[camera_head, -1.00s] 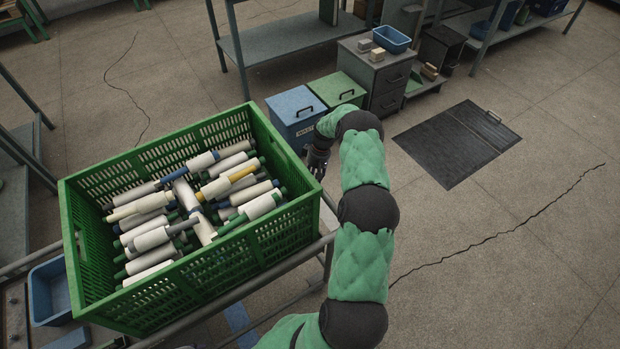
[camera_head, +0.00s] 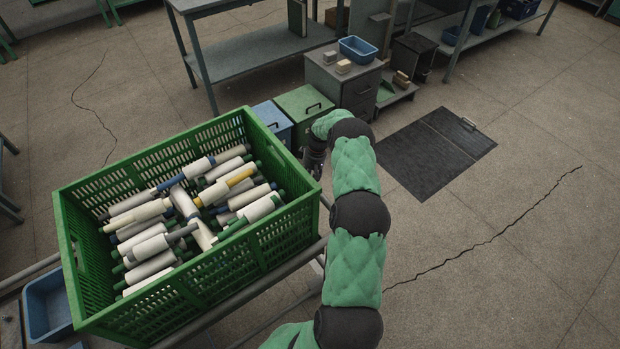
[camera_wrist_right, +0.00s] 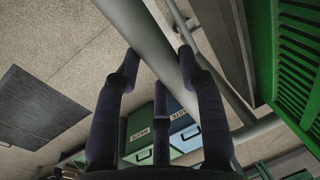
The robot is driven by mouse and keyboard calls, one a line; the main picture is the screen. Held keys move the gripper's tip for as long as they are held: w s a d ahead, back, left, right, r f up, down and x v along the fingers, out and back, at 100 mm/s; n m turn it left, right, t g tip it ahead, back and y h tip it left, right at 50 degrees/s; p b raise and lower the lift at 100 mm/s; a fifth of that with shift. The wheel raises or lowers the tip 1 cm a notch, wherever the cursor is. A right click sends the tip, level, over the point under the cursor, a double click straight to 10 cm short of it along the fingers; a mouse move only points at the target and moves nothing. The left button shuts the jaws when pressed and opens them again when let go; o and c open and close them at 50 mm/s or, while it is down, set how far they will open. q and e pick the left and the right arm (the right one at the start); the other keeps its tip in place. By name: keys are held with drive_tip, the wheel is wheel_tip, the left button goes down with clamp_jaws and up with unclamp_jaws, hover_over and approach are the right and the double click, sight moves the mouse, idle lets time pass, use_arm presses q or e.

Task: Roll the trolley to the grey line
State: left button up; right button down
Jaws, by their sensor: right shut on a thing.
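The trolley's grey tube frame (camera_head: 262,293) shows under and beside a green crate (camera_head: 190,284). The crate holds many yarn cones and tubes (camera_head: 150,245), lying in a loose heap. My right gripper (camera_head: 316,160) is at the crate's far right corner, partly hidden by its own wrist. In the right wrist view my right gripper (camera_wrist_right: 158,58) has its fingers closed around a grey trolley tube (camera_wrist_right: 150,45), with the green crate beside it on the right. My left gripper is out of view. I cannot make out a grey line on the floor.
A blue bin (camera_head: 272,120) and a green bin (camera_head: 303,112) stand just beyond the crate, near a grey drawer cabinet (camera_head: 342,82). A shelf table (camera_head: 255,55) stands behind. The right floor is open, with a crack.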

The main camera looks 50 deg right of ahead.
idle(0.3)
drive_tip(key=c, duration=0.7)
unclamp_jaws()
drive_tip(key=shift+c, duration=0.2)
drive_tip(key=shift+d+r, duration=0.1)
wheel_tip(320, 180, up, 12)
drive_tip(key=d, duration=0.2)
drive_tip(key=shift+s+f, duration=0.2)
drive_tip(key=shift+s, duration=0.1)
drive_tip(key=shift+d, duration=0.1)
